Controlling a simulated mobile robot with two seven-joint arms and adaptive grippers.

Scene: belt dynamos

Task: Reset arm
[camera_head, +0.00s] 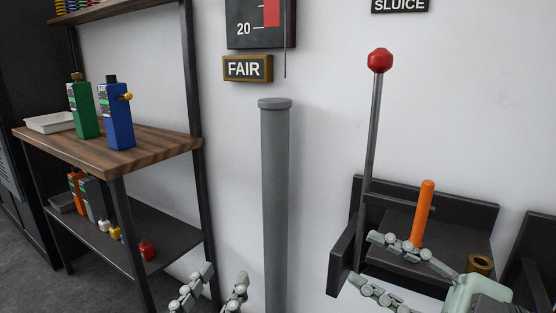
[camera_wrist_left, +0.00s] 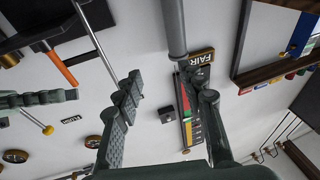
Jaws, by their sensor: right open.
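A long grey lever with a red knob (camera_head: 380,61) stands nearly upright at a black wall-side housing (camera_head: 345,245). An orange rod (camera_head: 423,214) stands in the housing's tray, and a brass ring (camera_head: 480,264) sits to its right. My right gripper (camera_head: 362,258) is open and empty in front of the housing, below the lever. My left gripper (camera_head: 214,281) is open and empty at the bottom, left of the grey post. In the left wrist view, the left fingers (camera_wrist_left: 160,90) are apart with nothing between them, and the orange rod (camera_wrist_left: 61,68) shows at upper left.
A grey post (camera_head: 275,200) stands between my grippers, below a FAIR sign (camera_head: 248,68) and a gauge (camera_head: 260,22). A wooden-topped shelf (camera_head: 160,147) at left holds green (camera_head: 82,108) and blue (camera_head: 116,118) bottles. A SLUICE sign (camera_head: 399,5) is above.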

